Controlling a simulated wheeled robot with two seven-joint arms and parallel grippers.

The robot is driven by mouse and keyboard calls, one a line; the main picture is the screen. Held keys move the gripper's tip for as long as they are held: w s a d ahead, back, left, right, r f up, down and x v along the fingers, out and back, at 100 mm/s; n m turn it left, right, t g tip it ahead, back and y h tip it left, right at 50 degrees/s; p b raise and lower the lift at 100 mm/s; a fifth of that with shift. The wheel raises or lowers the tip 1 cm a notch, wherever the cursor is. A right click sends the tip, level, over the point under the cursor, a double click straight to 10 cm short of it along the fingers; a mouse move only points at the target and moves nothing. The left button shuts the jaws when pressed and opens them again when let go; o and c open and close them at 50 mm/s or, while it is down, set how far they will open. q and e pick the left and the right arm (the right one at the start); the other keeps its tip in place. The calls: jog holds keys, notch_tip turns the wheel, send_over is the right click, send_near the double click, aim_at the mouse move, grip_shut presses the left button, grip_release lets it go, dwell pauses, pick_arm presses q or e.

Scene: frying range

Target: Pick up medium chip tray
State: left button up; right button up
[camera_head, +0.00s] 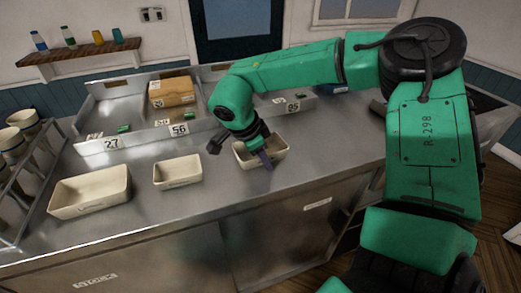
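Three cream, open-topped trays stand on the steel counter. The large one (90,204) is at the left, and a smaller one (178,180) is in the middle. The right-hand tray (241,149) looks a little wider than the middle one and seems to be the medium chip tray. Part of the tray is hidden behind the gripper. The finger gap is hidden, so I cannot tell whether the gripper grasps the wall. My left gripper is not in view.
A raised steel section behind the trays holds a cardboard box (171,93) and number cards such as 56 (179,129). A metal rack with cups (18,140) stands at the far left. Bare counter (200,215) lies in front of the trays.

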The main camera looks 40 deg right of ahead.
grip_shut()
